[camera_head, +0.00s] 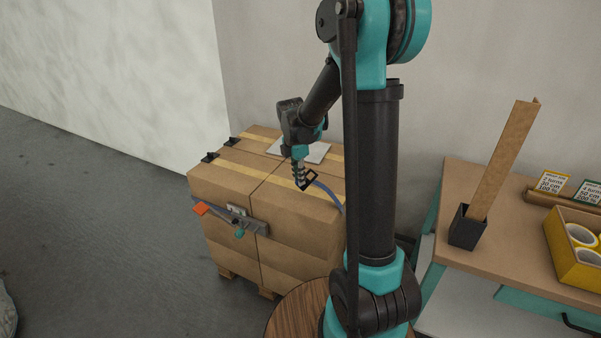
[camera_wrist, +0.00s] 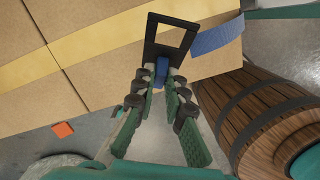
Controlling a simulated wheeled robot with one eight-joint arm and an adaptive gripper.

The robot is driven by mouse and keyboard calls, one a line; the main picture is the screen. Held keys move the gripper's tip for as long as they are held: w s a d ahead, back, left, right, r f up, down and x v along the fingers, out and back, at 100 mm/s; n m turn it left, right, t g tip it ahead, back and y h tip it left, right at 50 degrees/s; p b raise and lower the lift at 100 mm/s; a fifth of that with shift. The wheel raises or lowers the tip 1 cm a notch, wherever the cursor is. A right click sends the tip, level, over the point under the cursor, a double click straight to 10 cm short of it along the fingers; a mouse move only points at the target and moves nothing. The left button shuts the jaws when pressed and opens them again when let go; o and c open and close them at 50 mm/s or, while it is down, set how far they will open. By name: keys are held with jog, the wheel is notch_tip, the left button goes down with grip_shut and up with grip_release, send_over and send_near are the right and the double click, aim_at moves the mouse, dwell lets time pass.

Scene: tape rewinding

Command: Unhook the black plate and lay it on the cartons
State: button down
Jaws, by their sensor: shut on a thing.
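The black plate (camera_wrist: 157,50), a flat piece with a rectangular opening, is at my fingertips in the wrist view. It also shows small and dark in the head view (camera_head: 305,186). My gripper (camera_wrist: 162,84) is shut on its near end, where a small blue part shows between the fingertips. In the head view my gripper (camera_head: 299,172) points down at the cartons (camera_head: 222,181). A blue strap (camera_wrist: 216,38) runs right from beside the plate, over the carton edge. I cannot tell whether strap and plate touch, or whether the plate rests on the cartons.
A metal strapping tool (camera_head: 238,218) with an orange tag (camera_head: 201,209) hangs on the cartons' front. A pale sheet (camera_head: 312,152) lies on top. A wooden barrel (camera_wrist: 240,110) stands close by. A workbench (camera_head: 500,255) with tape rolls is at right. Floor at left is clear.

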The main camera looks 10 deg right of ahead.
aim_at(299, 187)
jog(key=shift+f, duration=2.55)
jog(key=c, duration=1.1)
grip_release()
jog(key=shift+r, duration=0.1)
jog(key=shift+r, duration=3.9)
